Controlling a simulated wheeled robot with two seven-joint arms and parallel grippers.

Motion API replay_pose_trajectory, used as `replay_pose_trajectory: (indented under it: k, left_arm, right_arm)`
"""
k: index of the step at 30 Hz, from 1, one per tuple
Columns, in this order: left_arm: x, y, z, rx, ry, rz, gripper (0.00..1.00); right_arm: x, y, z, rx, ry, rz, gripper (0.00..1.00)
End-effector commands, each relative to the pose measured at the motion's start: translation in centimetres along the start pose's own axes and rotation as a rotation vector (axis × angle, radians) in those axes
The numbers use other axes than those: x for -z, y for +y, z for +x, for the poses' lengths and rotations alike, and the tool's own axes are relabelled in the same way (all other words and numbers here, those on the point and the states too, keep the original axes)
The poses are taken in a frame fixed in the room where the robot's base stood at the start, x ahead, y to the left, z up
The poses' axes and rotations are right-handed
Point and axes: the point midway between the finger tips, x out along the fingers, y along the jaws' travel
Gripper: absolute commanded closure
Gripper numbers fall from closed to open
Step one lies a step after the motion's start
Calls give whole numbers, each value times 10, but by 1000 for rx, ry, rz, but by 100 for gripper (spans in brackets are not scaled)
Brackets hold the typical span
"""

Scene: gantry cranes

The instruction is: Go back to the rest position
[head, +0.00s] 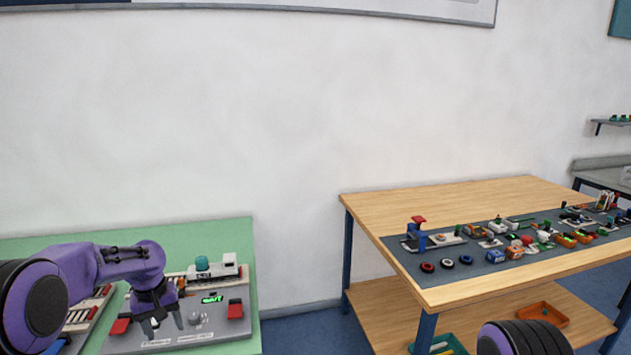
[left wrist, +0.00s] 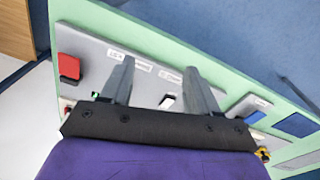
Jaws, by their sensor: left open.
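My left gripper (head: 163,325) is open and empty above a grey board (head: 225,330) on the green table (head: 228,235) at the lower left of the head view. In the left wrist view its two fingers (left wrist: 160,85) are spread apart with nothing between them, over the board's labelled edge. My left arm reaches in from the left. Part of my right arm shows at the bottom right of the head view, but its gripper is out of the picture.
The grey board carries red blocks (head: 235,309), a small green display (head: 212,299) and a white model vehicle (head: 214,270) with a teal drum. A wooden workbench (head: 440,199) at the right holds many small parts on a dark mat. Blue floor (head: 300,335) separates the tables.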

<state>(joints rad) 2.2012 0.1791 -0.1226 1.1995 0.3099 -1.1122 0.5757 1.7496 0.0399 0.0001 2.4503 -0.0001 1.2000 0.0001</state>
Motion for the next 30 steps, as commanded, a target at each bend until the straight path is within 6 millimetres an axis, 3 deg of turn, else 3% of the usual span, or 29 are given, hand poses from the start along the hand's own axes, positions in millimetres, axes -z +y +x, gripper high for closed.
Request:
replay_pose_trajectory:
  k: [6,13,17,20,23,26,30]
  left_arm:
    - [17,1,3,-57,106,-29,40]
    - [26,11,21,-124,237,-62,40]
    - [22,16,43,-158,325,-85,40]
    - [8,15,73,-173,396,-106,40]
    - [-25,7,115,-172,473,-131,40]
    - [-80,-13,161,-141,545,-150,40]
    - [-187,-59,207,-54,590,-157,40]
  right_arm:
    - [0,0,0,0,1,0,57]
    - [0,0,0,1,1,0,57]
    - [0,0,1,0,1,0,57]
    - [-1,0,3,0,1,0,57]
    - [-2,-1,6,0,1,0,57]
    - [-4,-1,10,0,1,0,57]
    - [-7,-2,18,0,1,0,57]
